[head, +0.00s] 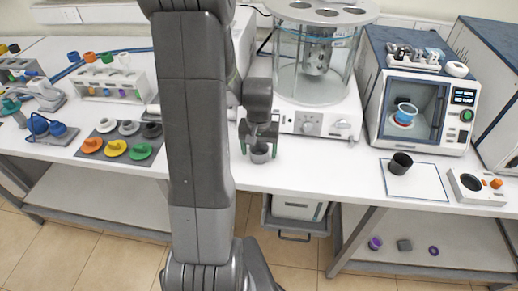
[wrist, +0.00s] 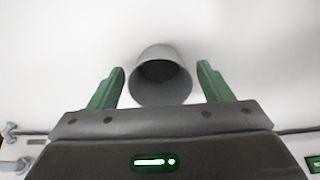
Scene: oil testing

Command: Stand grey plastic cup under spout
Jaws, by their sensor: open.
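A grey plastic cup (head: 260,153) stands on the white bench in front of the glass-cylinder machine. In the wrist view the cup (wrist: 160,64) shows its dark opening, between the two green fingertips. My gripper (head: 259,153) is open around the cup, with a visible gap on each side (wrist: 161,70). The cup is not held. A small tap-like fitting (head: 343,124) sits at the right front of the machine's base; I cannot tell for sure whether it is the spout.
The glass-cylinder machine (head: 300,118) stands just behind. At right, a dark cup (head: 400,163) stands on a white mat (head: 428,185), before a small oven (head: 385,125). Bench between machine and white mat is clear.

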